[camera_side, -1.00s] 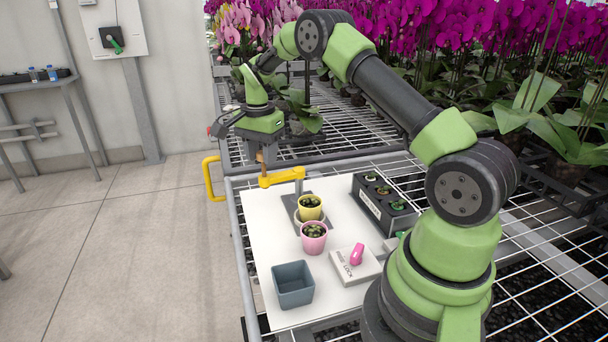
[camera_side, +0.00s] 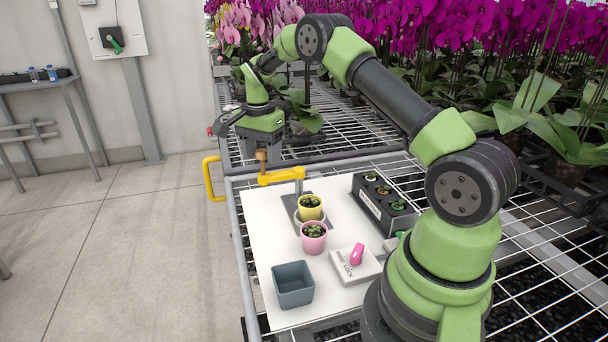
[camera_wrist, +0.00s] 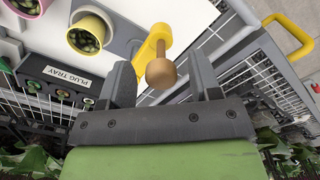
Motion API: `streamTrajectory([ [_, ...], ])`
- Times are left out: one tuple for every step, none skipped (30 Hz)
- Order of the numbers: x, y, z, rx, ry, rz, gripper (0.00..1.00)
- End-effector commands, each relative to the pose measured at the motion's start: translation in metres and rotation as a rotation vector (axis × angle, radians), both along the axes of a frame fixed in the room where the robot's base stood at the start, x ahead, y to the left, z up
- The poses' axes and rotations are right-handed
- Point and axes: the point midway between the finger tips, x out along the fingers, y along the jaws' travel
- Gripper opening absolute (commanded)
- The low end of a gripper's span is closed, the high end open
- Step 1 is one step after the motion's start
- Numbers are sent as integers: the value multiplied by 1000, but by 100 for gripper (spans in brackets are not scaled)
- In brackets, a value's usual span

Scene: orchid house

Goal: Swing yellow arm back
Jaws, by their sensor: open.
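The yellow arm (camera_side: 279,176) reaches left from a grey post near the far edge of the white board. A brown knob (camera_side: 262,157) stands upright on its free end. In the wrist view the yellow arm (camera_wrist: 158,38) and the round top of the knob (camera_wrist: 161,73) show at the middle. My gripper (camera_wrist: 160,66) is open, with one dark finger on each side of the knob and gaps between. In the side view my gripper is at the far end of the board, above and behind the knob; its fingers are hard to make out there.
A pink pot (camera_side: 314,244), a grey bin (camera_side: 292,290), a white block with a pink piece (camera_side: 352,272) and a black plug tray (camera_side: 370,214) share the board. A yellow handle (camera_side: 207,180) juts from the bench edge.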

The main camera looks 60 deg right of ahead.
Motion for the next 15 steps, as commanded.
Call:
streamTrajectory([
  [0, 0, 1, 0, 0, 0, 57],
  [0, 0, 2, 0, -1, 0, 57],
  [0, 0, 4, -1, -2, 0, 57],
  [1, 0, 6, -1, -3, 0, 57],
  [1, 0, 9, -1, -3, 0, 57],
  [1, 0, 12, -1, -3, 1, 57],
  [1, 0, 15, -2, -4, 1, 57],
  [1, 0, 17, -2, -3, 1, 57],
  [1, 0, 20, -2, -2, 1, 57],
  [0, 0, 23, -2, -3, 1, 57],
  [0, 0, 26, -1, -3, 0, 57],
  [1, 0, 29, -1, -3, 0, 57],
  [1, 0, 32, -2, -4, 0, 57],
  [1, 0, 34, -1, -3, 0, 57],
  [1, 0, 37, -2, -3, 1, 57],
])
